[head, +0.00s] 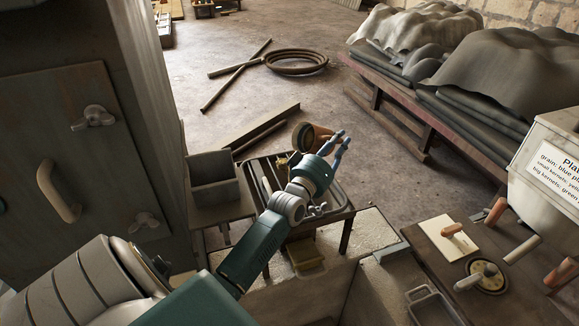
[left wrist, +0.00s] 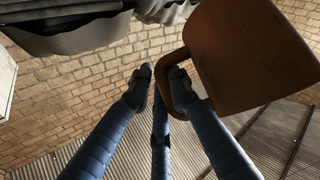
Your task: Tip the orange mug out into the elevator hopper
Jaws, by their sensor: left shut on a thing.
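The orange mug (head: 315,132) shows brownish in the head view, lying tilted with its dark open end toward the left. My left gripper (head: 343,137) is at its right side. In the left wrist view, my left gripper (left wrist: 163,72) is shut on the mug's handle (left wrist: 172,58), and the mug body (left wrist: 245,60) fills the upper right. The mug's inside is too small to read. A grey open-topped square box (head: 214,178), which may be the elevator hopper, stands left of the mug, apart from it. My right gripper is not in view.
A low table with a metal tray (head: 336,197) lies below my left wrist. A tall metal cabinet (head: 60,150) stands at left. A bench (head: 480,255) with a labelled white hopper (head: 545,160) is at right. Tarp-covered stacks (head: 480,85) stand behind. Planks (head: 262,128) lie on the floor.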

